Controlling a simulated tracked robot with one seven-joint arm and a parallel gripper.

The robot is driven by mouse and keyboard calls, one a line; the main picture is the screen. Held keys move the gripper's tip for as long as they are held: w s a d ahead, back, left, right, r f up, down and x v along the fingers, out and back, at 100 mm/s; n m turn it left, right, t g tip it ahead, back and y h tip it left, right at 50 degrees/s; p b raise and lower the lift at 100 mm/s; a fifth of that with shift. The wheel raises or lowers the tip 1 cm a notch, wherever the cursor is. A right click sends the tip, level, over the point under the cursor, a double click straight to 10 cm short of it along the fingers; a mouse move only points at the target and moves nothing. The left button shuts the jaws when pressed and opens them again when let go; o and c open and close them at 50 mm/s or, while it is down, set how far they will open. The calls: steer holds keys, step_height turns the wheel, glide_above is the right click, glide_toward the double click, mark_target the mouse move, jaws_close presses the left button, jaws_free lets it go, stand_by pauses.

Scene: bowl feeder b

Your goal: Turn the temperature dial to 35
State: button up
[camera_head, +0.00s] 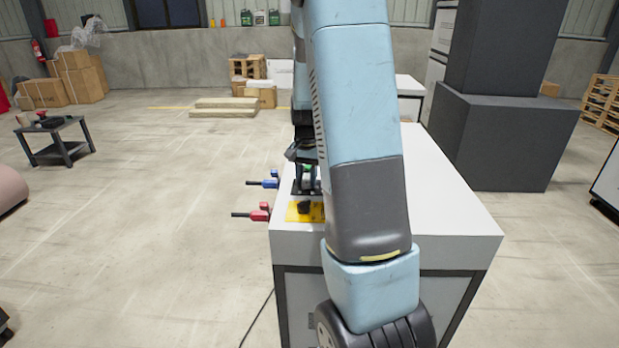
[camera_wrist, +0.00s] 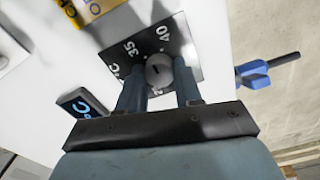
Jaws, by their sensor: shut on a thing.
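The temperature dial is a grey round knob (camera_wrist: 158,72) on a black plate (camera_wrist: 190,52) marked 35, 40 and °C in the wrist view. My gripper (camera_wrist: 160,88) is shut on the knob, one finger on each side. A short dark mark shows on the knob's face, but which number it points to is hard to tell. A small dark display (camera_wrist: 82,104) with a blue °C sign lies left of the fingers; its reading is mostly cut off. In the head view my gripper (camera_head: 305,160) is over the black plate (camera_head: 297,190), and my arm hides much of it.
A blue handle (camera_head: 265,183) and a red handle (camera_head: 258,214) stick out from the left side of the white-topped cabinet (camera_head: 450,205). A yellow plate (camera_head: 293,213) with a black knob (camera_head: 304,207) sits in front of the dial. A dark column (camera_head: 505,110) stands behind right.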

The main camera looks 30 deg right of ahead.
mark_target(306, 181)
steer(key=n, duration=0.5)
steer(key=shift+s+f+n, duration=0.1)
steer(key=shift+s+n, duration=0.05)
steer(key=shift+n, duration=0.15)
stand_by(0.4)
steer(key=o, duration=1)
steer(key=shift+o, duration=0.2)
steer(key=shift+r, duration=0.3)
step_height(306, 181, up, 13)
steer(key=shift+r, duration=0.15)
